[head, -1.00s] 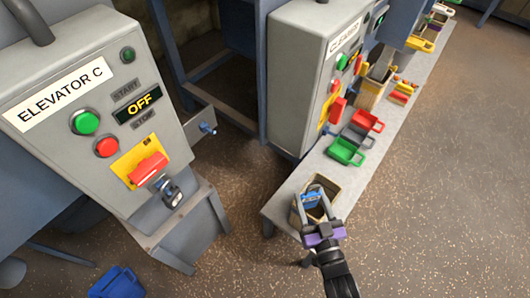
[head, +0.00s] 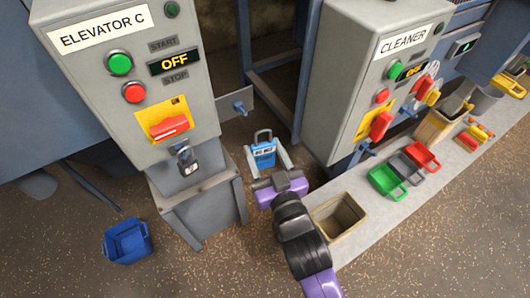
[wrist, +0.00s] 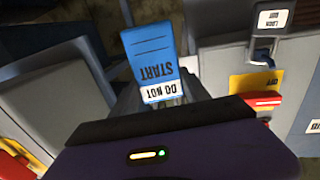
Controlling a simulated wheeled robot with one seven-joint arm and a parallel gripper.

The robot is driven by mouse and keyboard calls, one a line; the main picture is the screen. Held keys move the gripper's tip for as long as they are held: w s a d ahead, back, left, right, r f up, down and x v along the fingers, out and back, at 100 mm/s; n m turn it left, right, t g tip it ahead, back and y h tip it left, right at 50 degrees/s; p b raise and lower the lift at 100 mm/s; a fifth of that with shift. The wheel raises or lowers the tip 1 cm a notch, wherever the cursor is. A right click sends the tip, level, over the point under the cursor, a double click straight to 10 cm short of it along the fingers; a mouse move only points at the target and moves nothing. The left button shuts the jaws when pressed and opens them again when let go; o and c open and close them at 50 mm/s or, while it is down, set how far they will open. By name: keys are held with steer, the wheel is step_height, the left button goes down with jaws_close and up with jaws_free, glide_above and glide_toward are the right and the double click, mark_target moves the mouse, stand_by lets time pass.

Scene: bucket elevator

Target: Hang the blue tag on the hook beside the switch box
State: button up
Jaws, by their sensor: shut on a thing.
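The blue tag (head: 264,150) is held by my gripper (head: 267,162), upright with its loop at the top. The wrist view shows the tag (wrist: 150,50) upside down between the fingers, with "DO NOT START" readable. The grey switch box (head: 130,75), labelled ELEVATOR C, stands left of my gripper; its display reads OFF. The hook (head: 240,107) is a small blue peg on a grey bracket at the box's right side. In the head view the tag is below and right of the hook, with a gap between them.
A padlock (head: 187,160) hangs below the red switch (head: 169,127). The bench (head: 375,215) at right carries an open tan bin (head: 338,217) and several coloured trays. The CLEANER box (head: 365,80) stands behind. A blue bin (head: 127,241) is on the floor at left.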

steer(key=shift+s+a+b+x, duration=0.15)
steer(key=shift+b+x, duration=0.25)
steer(key=shift+x, duration=0.55)
steer(key=shift+a+b+x, duration=0.25)
steer(key=shift+b+x, duration=0.15)
steer(key=shift+x, duration=0.55)
steer(key=shift+s+a+b+x, duration=0.15)
steer(key=shift+b+x, duration=0.25)
steer(key=shift+x, duration=0.55)
steer(key=shift+w+a, duration=0.15)
steer(key=shift+w, duration=0.15)
steer(key=shift+a+b+x, duration=0.15)
steer(key=shift+b+x, duration=0.45)
steer(key=shift+x, duration=0.2)
steer(key=shift+a+b+x, duration=0.2)
steer(key=shift+b+x, duration=0.35)
steer(key=shift+x, duration=0.2)
steer(key=shift+s, duration=0.1)
steer(key=shift+f+b, duration=0.8)
steer(key=o, duration=1.6)
